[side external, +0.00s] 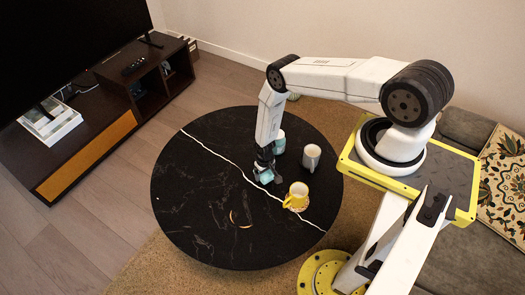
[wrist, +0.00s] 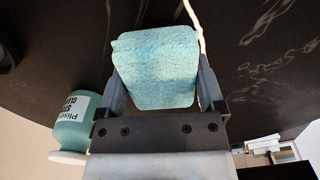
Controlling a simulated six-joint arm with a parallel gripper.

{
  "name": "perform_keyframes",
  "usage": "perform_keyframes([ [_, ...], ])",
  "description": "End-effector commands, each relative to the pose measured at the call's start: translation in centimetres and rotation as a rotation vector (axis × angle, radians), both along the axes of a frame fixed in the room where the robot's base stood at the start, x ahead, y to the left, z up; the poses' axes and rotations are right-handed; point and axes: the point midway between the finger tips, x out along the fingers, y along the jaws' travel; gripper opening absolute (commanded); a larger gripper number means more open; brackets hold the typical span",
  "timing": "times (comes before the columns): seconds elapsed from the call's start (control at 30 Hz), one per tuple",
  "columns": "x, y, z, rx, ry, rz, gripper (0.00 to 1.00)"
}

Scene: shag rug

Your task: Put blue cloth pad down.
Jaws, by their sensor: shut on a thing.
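The blue cloth pad (wrist: 155,75) is a light teal, fuzzy block held between the two fingers of my gripper (wrist: 158,60) in the wrist view. In the side view my gripper (side external: 265,163) points down over the round black table (side external: 200,190), with the pad (side external: 266,177) at its tips. The pad is low, close to the table top; I cannot tell whether it touches it. The fingers cover the pad's two sides.
A teal labelled container (wrist: 72,125) is close beside my gripper; it also shows in the side view (side external: 279,143). A grey mug (side external: 311,156) and a yellow mug (side external: 296,195) on a round coaster stand to the right. Small yellowish items (side external: 239,220) lie in front. The table's left is clear.

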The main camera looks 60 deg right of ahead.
Motion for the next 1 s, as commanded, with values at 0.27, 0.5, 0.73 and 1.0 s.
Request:
perform_keyframes([
  [0.27,-0.2,0.1,-2.2,0.001,0.002,0.0,0.13],
  [0.5,-0.1,0.0,-2.6,0.0,0.001,0.0,0.13],
  [0.73,-0.1,0.0,-2.7,0.0,0.001,0.0,0.13],
  [1.0,-0.1,0.0,-2.9,0.0,0.001,0.0,1.0],
])
